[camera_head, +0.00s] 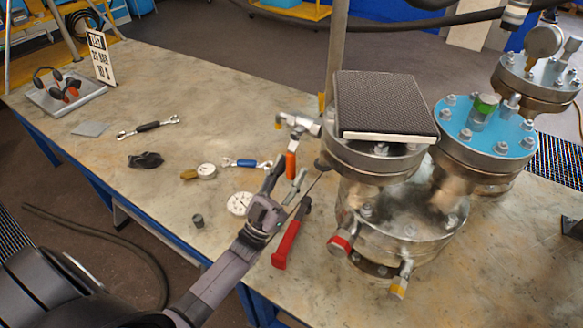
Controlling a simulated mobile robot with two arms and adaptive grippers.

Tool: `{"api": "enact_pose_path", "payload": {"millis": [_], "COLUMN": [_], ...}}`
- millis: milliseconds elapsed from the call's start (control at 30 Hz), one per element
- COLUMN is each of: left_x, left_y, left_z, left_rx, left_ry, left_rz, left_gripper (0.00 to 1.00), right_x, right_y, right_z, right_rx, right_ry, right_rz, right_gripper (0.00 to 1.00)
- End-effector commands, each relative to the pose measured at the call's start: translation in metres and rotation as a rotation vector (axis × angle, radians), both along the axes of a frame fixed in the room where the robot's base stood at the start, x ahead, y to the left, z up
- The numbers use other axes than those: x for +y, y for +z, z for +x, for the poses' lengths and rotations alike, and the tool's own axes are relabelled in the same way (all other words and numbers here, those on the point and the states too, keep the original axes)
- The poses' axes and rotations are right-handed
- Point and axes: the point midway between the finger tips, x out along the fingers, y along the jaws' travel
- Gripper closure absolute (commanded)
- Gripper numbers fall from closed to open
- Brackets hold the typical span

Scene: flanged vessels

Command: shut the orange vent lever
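The orange vent lever (291,164) hangs down from a small silver valve fitting (299,124), to the left of the flanged vessel with the dark-topped plate. My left gripper (285,180) reaches in from the lower left. Its two fingers are spread, with their tips close to the lever's lower end. The lever's lower end shows between the fingertips, but I cannot tell whether either finger touches it. My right gripper is not in view.
Flanged vessels (408,222) crowd the right, one with a blue lid (462,127). A dark-topped plate (386,103) lies on the nearer one. A red-handled tool (289,240) lies beside my gripper.

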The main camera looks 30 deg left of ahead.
Motion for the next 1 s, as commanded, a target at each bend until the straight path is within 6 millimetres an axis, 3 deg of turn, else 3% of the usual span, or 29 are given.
{"api": "enact_pose_path", "payload": {"millis": [500, 1000], "left_x": [0.018, 0.02], "left_y": [-0.069, -0.077], "left_z": [-0.067, -0.075], "left_rx": [0.004, 0.001], "left_ry": [0.0, 0.0], "left_rz": [0.001, 0.0], "left_gripper": [0.61, 0.61], "right_x": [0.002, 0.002], "right_y": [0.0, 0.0], "right_z": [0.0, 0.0], "right_rx": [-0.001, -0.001], "right_ry": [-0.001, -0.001], "right_rz": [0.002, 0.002], "right_gripper": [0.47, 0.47]}}
